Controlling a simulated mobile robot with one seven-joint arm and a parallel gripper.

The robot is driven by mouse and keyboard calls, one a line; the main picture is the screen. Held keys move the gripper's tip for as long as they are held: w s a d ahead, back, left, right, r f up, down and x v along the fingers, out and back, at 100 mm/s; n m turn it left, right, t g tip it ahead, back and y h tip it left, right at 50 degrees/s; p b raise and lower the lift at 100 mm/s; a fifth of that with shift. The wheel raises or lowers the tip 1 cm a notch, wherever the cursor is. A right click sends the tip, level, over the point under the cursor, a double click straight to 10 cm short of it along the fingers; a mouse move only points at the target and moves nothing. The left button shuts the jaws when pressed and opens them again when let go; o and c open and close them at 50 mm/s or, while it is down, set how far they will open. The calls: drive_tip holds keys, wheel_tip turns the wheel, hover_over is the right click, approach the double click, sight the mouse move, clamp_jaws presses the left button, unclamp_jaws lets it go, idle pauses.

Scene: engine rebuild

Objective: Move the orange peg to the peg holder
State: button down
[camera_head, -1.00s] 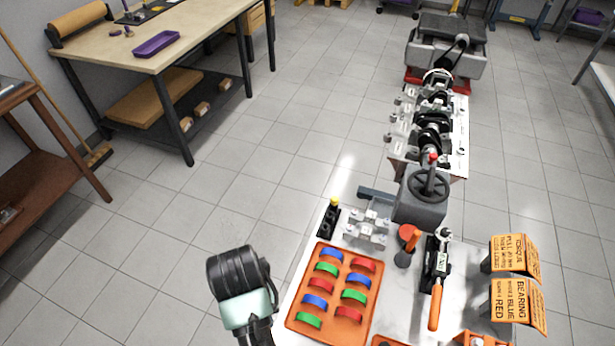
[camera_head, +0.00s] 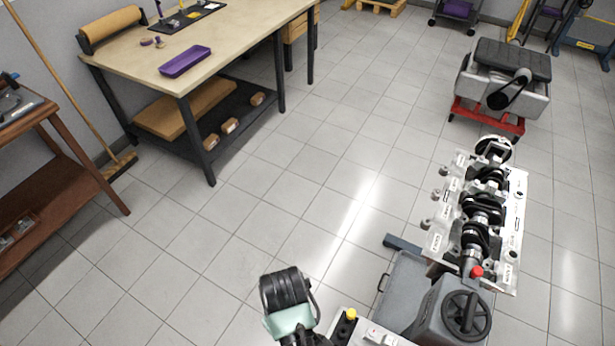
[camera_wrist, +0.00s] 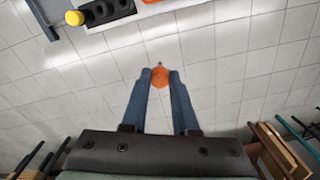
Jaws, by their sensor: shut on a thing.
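My gripper (camera_wrist: 161,82) shows in the wrist view with its two blue fingers shut on the orange peg (camera_wrist: 160,75). The peg's round orange end sits between the fingertips, with tiled floor behind it. The peg holder (camera_wrist: 110,12), a black block with round holes, is at the top left of the wrist view, apart from the gripper. A yellow peg (camera_wrist: 74,18) stands at its left end. In the head view the holder (camera_head: 343,329) is at the bottom edge, partly cut off. My fingers and the orange peg are not visible there.
A grey vise-like fixture with a handwheel (camera_head: 465,313) and a crankshaft assembly (camera_head: 480,210) stand right of the holder. A wooden workbench (camera_head: 230,45) with a purple tray (camera_head: 185,61) is at the upper left. The tiled floor between is clear.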

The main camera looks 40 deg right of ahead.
drive_tip(key=s+d+p, duration=0.4)
drive_tip(key=s+d, duration=0.3)
drive_tip(key=b, duration=0.6)
hover_over(337, 345)
wheel_tip(337, 345, down, 6)
drive_tip(key=shift+s+a+r+n, duration=0.15)
drive_tip(key=shift+a+r+n, duration=0.05)
drive_tip(key=shift+a+n, duration=0.2)
drive_tip(key=shift+f+b, duration=1.3)
drive_tip(key=shift+f, duration=0.85)
idle(1.3)
drive_tip(key=c, duration=0.9)
unclamp_jaws()
drive_tip(key=shift+r+p, duration=0.3)
drive_tip(key=shift+p, duration=0.05)
drive_tip(key=shift+r+p, duration=0.35)
drive_tip(key=shift+p, duration=0.05)
